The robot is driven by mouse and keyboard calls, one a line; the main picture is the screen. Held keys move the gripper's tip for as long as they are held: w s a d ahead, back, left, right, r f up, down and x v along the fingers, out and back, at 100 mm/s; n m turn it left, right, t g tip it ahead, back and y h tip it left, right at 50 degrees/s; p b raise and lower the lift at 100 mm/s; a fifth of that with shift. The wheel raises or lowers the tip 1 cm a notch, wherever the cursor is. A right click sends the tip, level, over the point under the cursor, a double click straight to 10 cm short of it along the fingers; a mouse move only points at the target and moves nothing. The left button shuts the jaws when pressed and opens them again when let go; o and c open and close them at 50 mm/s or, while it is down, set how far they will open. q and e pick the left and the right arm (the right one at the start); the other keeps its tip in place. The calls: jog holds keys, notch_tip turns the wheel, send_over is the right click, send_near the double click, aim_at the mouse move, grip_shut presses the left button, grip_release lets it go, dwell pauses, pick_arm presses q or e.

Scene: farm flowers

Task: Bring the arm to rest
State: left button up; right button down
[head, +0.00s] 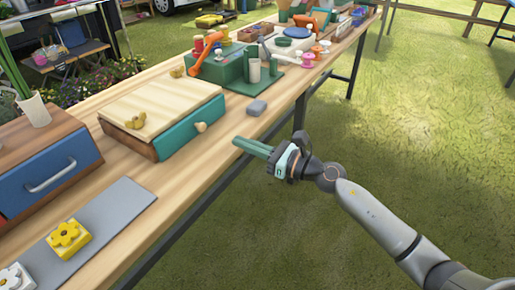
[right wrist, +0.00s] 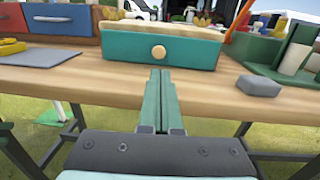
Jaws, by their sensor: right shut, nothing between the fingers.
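My right gripper (head: 252,147) is shut and empty. It hangs in the air at the near edge of the wooden table (head: 185,190), with its arm reaching in from the lower right over the grass. In the right wrist view its closed green fingers (right wrist: 160,98) point at the table edge, below the teal drawer (right wrist: 163,52) with a round knob. The drawer box with a pale wooden top (head: 160,100) is apart from the fingers. My left gripper is not in view.
A grey block (head: 257,108) lies near the table edge. A blue drawer (head: 50,172) and a grey mat (head: 85,232) with a yellow flower block (head: 69,238) are at left. A green box (head: 222,68) stands farther back. Open grass lies to the right.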

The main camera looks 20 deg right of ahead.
jog(key=s+f+n+h, duration=0.4)
jog(key=s+f+n, duration=0.45)
jog(key=n, duration=0.75)
jog(key=s+f+n+h, duration=0.4)
jog(key=s+f+n, duration=0.2)
jog(key=s+n, duration=0.75)
pick_arm(q)
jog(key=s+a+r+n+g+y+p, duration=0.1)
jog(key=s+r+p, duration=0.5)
jog(key=p, duration=1.5)
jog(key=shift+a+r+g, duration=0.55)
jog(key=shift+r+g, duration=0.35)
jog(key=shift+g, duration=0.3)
pick_arm(e)
jog(key=s+d+r+g+h, duration=0.1)
jog(key=s+r+g, duration=0.3)
jog(key=s, duration=0.1)
jog(key=shift+s+d+r+h, duration=0.15)
jog(key=shift+d+h, duration=0.1)
jog(key=shift+h, duration=0.05)
